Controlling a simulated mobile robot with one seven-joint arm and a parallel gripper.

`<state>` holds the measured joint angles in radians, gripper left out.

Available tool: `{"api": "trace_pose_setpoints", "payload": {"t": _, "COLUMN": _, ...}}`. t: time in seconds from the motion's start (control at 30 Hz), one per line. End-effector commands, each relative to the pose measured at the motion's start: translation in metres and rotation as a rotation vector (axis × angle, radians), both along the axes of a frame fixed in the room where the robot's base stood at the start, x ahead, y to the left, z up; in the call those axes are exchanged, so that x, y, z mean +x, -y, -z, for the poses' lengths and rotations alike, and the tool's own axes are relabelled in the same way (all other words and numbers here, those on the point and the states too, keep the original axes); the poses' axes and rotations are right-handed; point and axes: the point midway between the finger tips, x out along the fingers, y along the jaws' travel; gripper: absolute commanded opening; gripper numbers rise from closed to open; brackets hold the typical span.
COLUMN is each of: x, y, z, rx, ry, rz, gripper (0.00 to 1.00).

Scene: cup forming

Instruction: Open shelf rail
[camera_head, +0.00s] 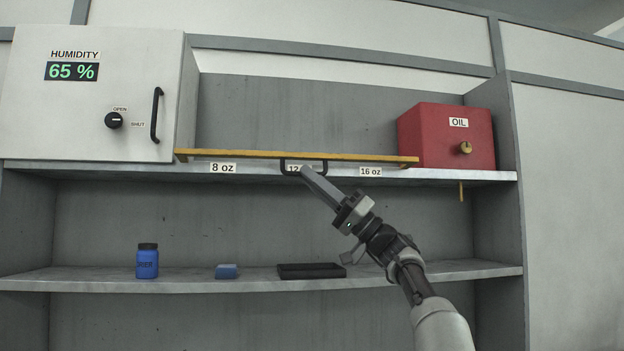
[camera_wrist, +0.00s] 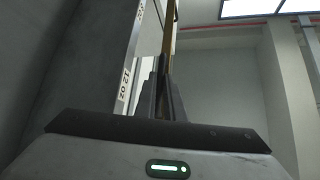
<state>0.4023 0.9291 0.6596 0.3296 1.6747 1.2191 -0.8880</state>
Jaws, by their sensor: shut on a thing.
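The shelf rail is a long yellow bar (camera_head: 250,154) along the front of the upper shelf, with a dark handle (camera_head: 284,168) at its middle. It also shows as a yellow strip (camera_wrist: 169,40) in the wrist view. My gripper (camera_head: 306,172) reaches up from the lower right and is shut on the handle, partly covering the 12 oz label. In the wrist view my gripper (camera_wrist: 163,85) points up along the shelf edge, and its fingers hide the held part of the handle.
The upper shelf (camera_head: 440,175) carries a white humidity cabinet (camera_head: 60,115) at left and a red oil box (camera_head: 420,140) at right.

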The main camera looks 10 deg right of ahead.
Motion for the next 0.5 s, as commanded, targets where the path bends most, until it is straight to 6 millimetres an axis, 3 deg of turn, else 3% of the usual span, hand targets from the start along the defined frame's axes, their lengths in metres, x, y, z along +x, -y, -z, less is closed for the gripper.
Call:
{"api": "trace_pose_setpoints", "payload": {"t": 0.17, "x": 0.0004, "y": -0.0001, "z": -0.0002, "rx": 0.001, "ry": -0.002, "rz": 0.000, "gripper": 0.00}}
{"api": "trace_pose_setpoints", "payload": {"t": 0.2, "x": 0.0004, "y": -0.0001, "z": -0.0002, "rx": 0.001, "ry": -0.002, "rz": 0.000, "gripper": 0.12}}
{"api": "trace_pose_setpoints", "payload": {"t": 0.3, "x": 0.0003, "y": -0.0002, "z": -0.0001, "rx": 0.001, "ry": -0.002, "rz": 0.000, "gripper": 0.28}}
{"api": "trace_pose_setpoints", "payload": {"t": 0.5, "x": 0.0002, "y": -0.0001, "z": -0.0001, "rx": 0.000, "ry": -0.002, "rz": -0.001, "gripper": 0.28}}
